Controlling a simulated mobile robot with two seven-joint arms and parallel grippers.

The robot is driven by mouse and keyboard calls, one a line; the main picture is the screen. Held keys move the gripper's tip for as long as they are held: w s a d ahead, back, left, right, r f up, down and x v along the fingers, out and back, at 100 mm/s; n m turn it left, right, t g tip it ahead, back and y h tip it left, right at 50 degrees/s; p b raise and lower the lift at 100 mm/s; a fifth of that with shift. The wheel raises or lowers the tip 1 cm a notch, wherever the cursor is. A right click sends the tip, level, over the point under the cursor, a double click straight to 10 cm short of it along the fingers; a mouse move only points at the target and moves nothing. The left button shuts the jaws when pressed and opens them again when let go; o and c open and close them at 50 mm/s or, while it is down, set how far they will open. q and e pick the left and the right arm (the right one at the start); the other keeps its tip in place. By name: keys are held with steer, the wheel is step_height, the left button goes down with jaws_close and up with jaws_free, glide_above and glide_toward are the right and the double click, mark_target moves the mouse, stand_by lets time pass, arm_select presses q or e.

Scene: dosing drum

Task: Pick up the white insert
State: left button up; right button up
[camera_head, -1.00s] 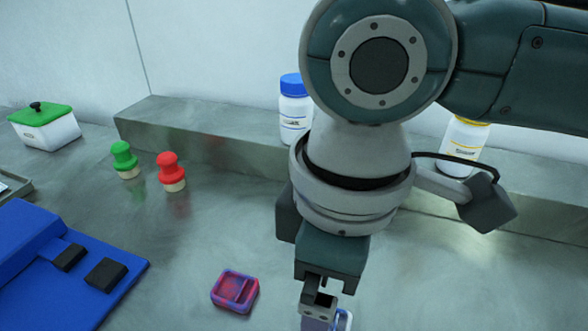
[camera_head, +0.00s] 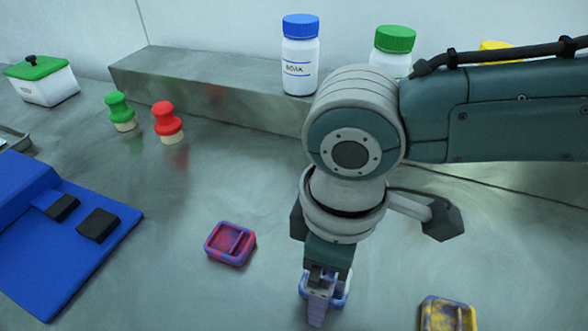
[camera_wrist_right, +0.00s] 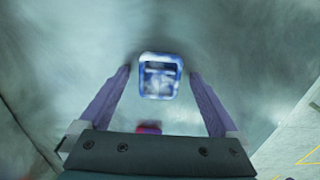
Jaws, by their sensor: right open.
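The white insert, a small white tray mottled with blue (camera_head: 338,292), sits on the grey worktop and is partly hidden behind my right gripper (camera_head: 318,300) in the head view. In the right wrist view the insert (camera_wrist_right: 160,76) looks blurred and lies between the tips of the two spread purple-grey fingers (camera_wrist_right: 160,84). A gap shows on each side, so the right gripper is open and empty. My left gripper is in neither view.
A red-purple insert (camera_head: 230,243) lies to the left, a yellow-blue one (camera_head: 447,315) to the right. Red (camera_head: 167,122) and green (camera_head: 120,110) knobs, a blue case (camera_head: 60,240) and a ledge (camera_head: 205,88) with capped bottles stand around.

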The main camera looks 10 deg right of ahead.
steer(key=shift+c, duration=0.2)
steer(key=c, duration=1.4)
